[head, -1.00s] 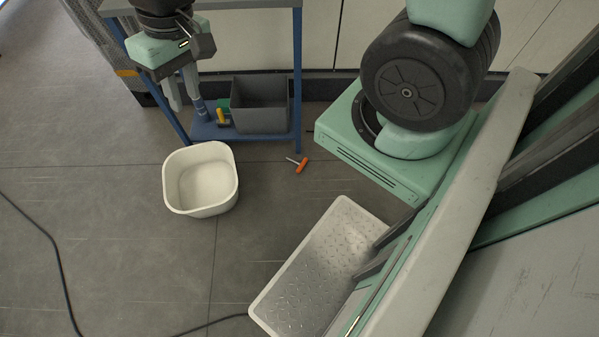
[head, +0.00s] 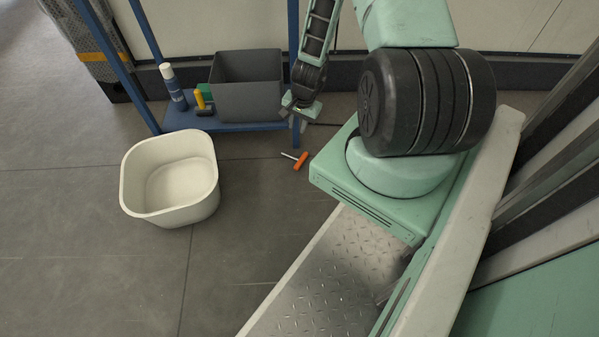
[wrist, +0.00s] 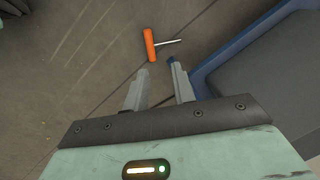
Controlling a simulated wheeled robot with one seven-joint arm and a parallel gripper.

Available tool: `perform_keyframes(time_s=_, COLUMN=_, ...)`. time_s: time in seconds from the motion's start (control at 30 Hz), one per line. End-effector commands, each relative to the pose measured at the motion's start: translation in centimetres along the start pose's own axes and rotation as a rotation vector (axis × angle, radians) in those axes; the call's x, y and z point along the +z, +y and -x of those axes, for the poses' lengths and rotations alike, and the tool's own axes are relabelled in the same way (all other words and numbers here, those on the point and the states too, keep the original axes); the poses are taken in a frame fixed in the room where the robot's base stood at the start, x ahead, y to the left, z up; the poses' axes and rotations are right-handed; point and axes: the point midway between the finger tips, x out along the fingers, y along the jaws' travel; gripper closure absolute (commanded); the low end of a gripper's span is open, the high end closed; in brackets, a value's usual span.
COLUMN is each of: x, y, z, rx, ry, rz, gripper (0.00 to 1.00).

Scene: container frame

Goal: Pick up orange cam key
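The orange cam key (head: 301,161) lies on the grey floor, just left of my green base and in front of the blue shelf. It has an orange handle and a thin metal shaft that points left in the head view. In the wrist view the cam key (wrist: 150,44) lies beyond the fingertips, with its shaft pointing right. My gripper (wrist: 160,78) is open and empty, with a gap between its two grey fingers. In the head view my gripper (head: 299,112) hangs above and behind the key, near the shelf leg; its fingers are hard to make out there.
A white tub (head: 208,190) stands on the floor to the left. The blue shelf (head: 235,126) holds a grey bin (head: 247,100), a spray can (head: 172,85) and a yellow item (head: 201,98). Floor around the key is clear on its left and front.

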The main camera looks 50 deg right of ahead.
Motion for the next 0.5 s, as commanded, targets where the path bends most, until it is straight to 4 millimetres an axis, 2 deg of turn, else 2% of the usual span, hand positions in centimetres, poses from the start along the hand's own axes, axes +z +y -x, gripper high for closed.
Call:
perform_keyframes(time_s=0.03, x=-0.5, y=1.3, z=-2.2, rx=0.009, ry=0.005, rz=-0.035, gripper=0.74)
perform_keyframes(time_s=0.17, x=-1.2, y=3.0, z=-4.1, rx=0.021, ry=0.016, rz=-0.081, gripper=0.74)
perform_keyframes(time_s=0.27, x=-1.3, y=3.3, z=-5.4, rx=0.024, ry=0.019, rz=-0.090, gripper=0.74)
perform_keyframes(time_s=0.5, x=-1.3, y=3.4, z=-10.4, rx=0.024, ry=0.017, rz=-0.088, gripper=0.74)
